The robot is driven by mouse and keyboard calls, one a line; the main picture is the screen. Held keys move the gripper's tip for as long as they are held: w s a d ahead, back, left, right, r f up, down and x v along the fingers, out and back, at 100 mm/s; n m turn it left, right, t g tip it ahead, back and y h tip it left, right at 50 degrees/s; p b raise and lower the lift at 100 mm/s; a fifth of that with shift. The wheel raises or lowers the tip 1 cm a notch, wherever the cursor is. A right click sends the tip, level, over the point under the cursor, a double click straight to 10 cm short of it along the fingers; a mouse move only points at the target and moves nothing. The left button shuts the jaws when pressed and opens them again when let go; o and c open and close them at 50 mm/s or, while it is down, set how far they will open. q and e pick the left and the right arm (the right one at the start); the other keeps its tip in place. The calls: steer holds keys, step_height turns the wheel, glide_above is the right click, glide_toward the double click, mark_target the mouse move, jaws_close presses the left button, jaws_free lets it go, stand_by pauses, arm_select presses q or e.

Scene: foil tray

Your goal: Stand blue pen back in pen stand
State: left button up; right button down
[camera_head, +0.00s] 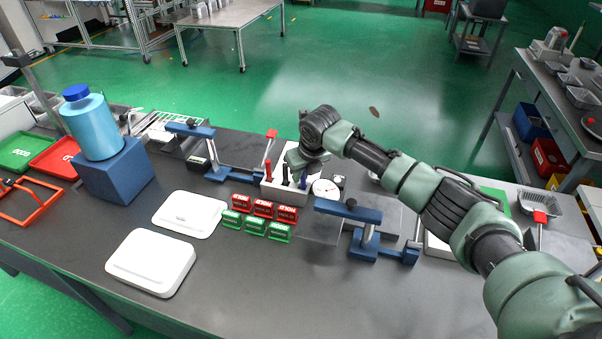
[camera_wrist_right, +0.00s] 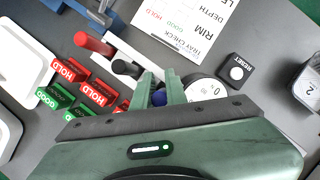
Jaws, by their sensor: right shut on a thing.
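The white pen stand (camera_head: 268,189) is on the table near the middle of the head view. A red pen (camera_head: 268,170) and a black pen (camera_head: 285,176) stand upright in it; both also show in the right wrist view, the red (camera_wrist_right: 93,44) and the black (camera_wrist_right: 125,67). My right gripper (camera_wrist_right: 158,90) is shut on the blue pen (camera_wrist_right: 158,98), at the stand's right end, in line with the other two. The blue pen (camera_head: 304,183) shows below the gripper in the head view. Its lower end is hidden, so I cannot tell how deep it sits. My left gripper is not in view.
A round dial gauge (camera_head: 325,189) is close to the right of the stand. Red HOLD blocks (camera_head: 263,208) and green blocks (camera_head: 255,226) are in front. Blue clamp fixtures (camera_head: 348,211) flank the area. White lids (camera_head: 150,262) lie at left. The front table middle is clear.

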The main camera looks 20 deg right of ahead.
steer(key=shift+f, duration=0.35)
steer(key=c, duration=1.3)
jaws_free()
steer(key=shift+c, duration=0.2)
steer(key=shift+r, duration=0.1)
steer(key=shift+r+p, duration=2.65)
steer(key=shift+r, duration=0.3)
